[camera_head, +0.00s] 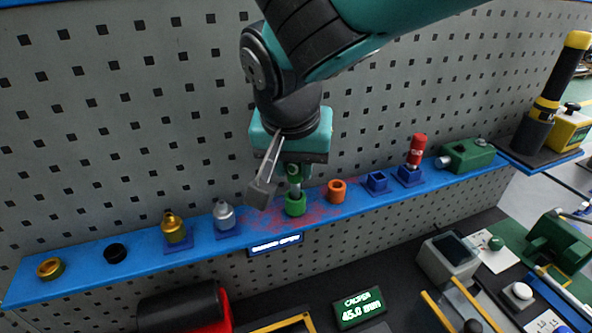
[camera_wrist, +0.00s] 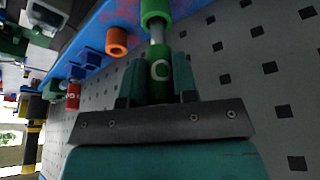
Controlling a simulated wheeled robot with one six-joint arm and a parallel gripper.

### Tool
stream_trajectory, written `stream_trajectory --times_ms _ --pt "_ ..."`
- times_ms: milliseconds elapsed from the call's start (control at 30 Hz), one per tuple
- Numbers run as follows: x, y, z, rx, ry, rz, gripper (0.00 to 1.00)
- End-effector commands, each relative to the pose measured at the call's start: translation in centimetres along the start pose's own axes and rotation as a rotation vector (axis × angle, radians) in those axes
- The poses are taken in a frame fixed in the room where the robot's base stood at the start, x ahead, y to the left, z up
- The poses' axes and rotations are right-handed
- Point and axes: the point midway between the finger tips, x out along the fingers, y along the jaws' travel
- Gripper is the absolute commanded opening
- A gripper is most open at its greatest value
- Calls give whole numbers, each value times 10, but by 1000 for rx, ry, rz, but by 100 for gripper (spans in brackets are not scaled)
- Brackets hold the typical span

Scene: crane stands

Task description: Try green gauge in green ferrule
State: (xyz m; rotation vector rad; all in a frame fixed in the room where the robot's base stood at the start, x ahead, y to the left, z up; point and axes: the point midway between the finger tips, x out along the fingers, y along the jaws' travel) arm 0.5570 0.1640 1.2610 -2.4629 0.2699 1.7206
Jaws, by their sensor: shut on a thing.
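My gripper (camera_head: 293,166) is shut on the green gauge (camera_head: 294,174), which has a green grip and a silver pin pointing down. In the wrist view the gauge (camera_wrist: 158,72) sits between both fingers. The green ferrule (camera_head: 295,206) stands on the blue shelf directly below the gauge. It also shows in the wrist view (camera_wrist: 155,10), cut by the top edge. The pin's lower end meets the ferrule's mouth in both views. A length of pin still shows above the rim. I cannot tell how far its tip is inside.
An orange ferrule (camera_head: 337,191) stands close to the right, then an empty blue holder (camera_head: 376,182) and a red gauge (camera_head: 416,150) in its holder. Silver (camera_head: 224,215) and gold (camera_head: 173,227) gauges stand left. The pegboard (camera_head: 120,120) rises behind the shelf (camera_head: 85,258).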

Motion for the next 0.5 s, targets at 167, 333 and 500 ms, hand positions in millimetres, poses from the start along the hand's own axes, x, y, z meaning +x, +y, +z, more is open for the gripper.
stream_trajectory --times_ms 167,333,500 --pt "-12 0 -4 0 1 -1 0" --pt "-20 0 -7 0 1 -1 0" --pt "-28 0 -10 0 0 0 0"
